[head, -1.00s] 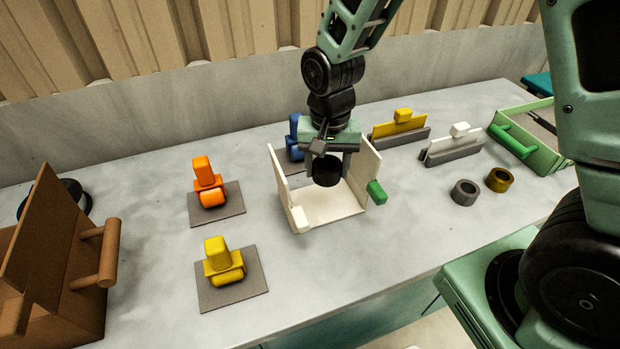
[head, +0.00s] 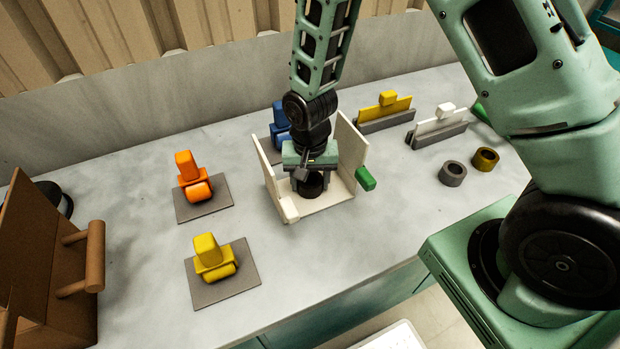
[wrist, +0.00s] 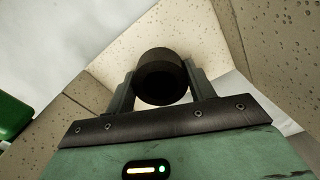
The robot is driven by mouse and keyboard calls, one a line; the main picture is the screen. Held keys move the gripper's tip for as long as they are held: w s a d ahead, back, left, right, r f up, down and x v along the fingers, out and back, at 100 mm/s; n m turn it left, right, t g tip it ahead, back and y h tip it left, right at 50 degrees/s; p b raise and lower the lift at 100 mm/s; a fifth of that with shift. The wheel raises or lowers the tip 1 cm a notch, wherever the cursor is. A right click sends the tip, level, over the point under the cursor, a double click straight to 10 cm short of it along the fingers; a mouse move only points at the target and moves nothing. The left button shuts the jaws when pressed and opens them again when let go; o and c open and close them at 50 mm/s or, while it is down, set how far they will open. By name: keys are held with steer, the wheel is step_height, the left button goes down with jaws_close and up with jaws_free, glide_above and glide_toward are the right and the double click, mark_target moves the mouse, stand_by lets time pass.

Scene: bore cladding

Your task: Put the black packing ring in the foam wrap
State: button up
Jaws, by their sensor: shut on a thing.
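The black packing ring (head: 311,187) is between the fingers of my gripper (head: 311,178), which is shut on it. In the wrist view the ring (wrist: 160,72) shows as a dark short tube between the two fingers (wrist: 162,88). The foam wrap (head: 334,203) is a cream, speckled piece with a flat floor and raised walls at left and right. The ring and fingertips are low between those walls, over the floor. I cannot tell whether the ring touches the floor. The wrap's floor (wrist: 212,48) shows behind the ring in the wrist view.
A green block (head: 366,179) is on the wrap's right wall. A blue piece (head: 281,122) stands behind it; orange (head: 194,180) and yellow (head: 213,256) pieces stand on grey plates at left. Grey (head: 453,173) and brass (head: 485,159) rings lie at right. A brown holder (head: 45,250) stands far left.

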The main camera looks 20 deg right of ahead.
steer(key=shift+f, duration=0.1)
steer(key=o, duration=1.2)
step_height(320, 180, up, 12)
